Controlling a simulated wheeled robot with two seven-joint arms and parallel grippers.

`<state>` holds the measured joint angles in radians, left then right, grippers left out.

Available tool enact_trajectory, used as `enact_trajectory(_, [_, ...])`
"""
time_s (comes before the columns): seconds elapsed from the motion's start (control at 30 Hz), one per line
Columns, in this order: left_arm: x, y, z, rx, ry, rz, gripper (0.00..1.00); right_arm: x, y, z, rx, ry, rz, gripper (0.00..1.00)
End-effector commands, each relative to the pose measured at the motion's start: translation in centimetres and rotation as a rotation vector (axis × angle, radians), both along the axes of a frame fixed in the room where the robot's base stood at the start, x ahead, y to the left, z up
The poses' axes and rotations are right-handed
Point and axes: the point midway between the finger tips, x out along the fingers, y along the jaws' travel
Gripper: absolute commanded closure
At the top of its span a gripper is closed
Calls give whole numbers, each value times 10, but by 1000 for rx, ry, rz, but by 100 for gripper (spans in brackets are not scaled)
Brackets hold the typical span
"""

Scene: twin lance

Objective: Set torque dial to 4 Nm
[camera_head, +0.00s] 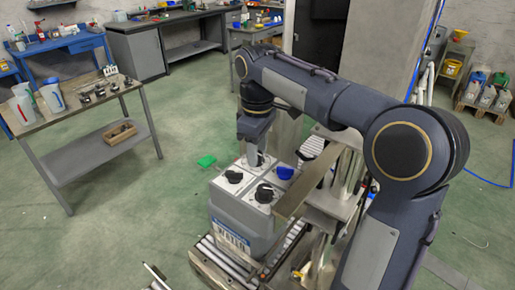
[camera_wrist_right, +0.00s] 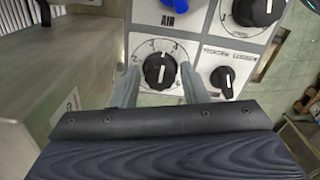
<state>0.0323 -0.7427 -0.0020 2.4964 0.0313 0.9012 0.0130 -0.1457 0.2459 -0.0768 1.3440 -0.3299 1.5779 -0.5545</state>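A grey control box (camera_head: 240,222) carries several knobs on its pale top panel. In the right wrist view, a black dial (camera_wrist_right: 160,71) sits on a white scale with digits such as 2, 3 and 4. A white line marks the dial roughly along the picture's vertical; which end points is unclear. My right gripper (camera_wrist_right: 158,84) reaches down over this dial, one finger at each side with gaps between. In the head view the right gripper (camera_head: 257,158) hides most of that dial. My left gripper is not in view.
Beside the dial are a blue AIR knob (camera_wrist_right: 180,5), a large black knob (camera_wrist_right: 257,11) and a small black knob (camera_wrist_right: 222,80). The box stands on a roller conveyor (camera_head: 215,262). A metal plate (camera_head: 305,190) rises close to the box. Open green floor lies left.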

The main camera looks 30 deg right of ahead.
Motion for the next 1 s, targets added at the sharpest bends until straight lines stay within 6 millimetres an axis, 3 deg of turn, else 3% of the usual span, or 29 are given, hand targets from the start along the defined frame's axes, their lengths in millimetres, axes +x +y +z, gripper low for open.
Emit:
enact_trajectory(0.03, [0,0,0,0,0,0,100,0,0,0,0,0,0,67])
enact_trajectory(0.23, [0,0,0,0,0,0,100,0,0,0,0,0,0,93])
enact_trajectory(0.37, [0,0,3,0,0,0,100,0,0,2,0,0,-26,93])
enact_trajectory(0.7, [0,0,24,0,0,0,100,0,2,2,-1,1,-371,93])
enact_trajectory(1.0, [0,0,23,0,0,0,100,0,1,1,0,-2,-411,93])
